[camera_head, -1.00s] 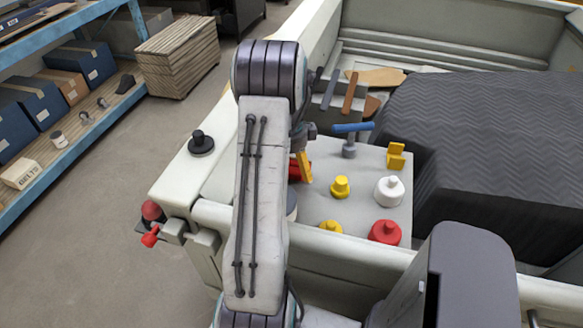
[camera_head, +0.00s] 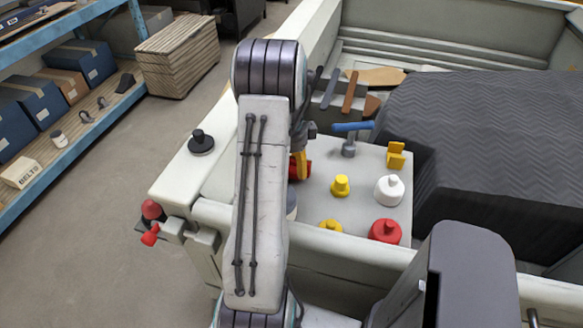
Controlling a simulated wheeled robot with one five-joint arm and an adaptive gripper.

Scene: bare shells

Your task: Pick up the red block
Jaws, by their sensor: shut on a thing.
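The red block (camera_head: 306,169) shows only in part, on the grey panel just right of my arm. My gripper (camera_head: 299,167) has a yellow finger against the block and is shut on it. My arm hides the other finger and the left part of the block. I cannot tell whether the block touches the panel.
On the grey panel (camera_head: 364,192) stand a yellow knob-shaped piece (camera_head: 341,187), a white one (camera_head: 389,190), a red one (camera_head: 386,231), a yellow bracket (camera_head: 396,156) and a blue-handled hammer (camera_head: 352,128). A black knob (camera_head: 201,143) sits on the left ledge.

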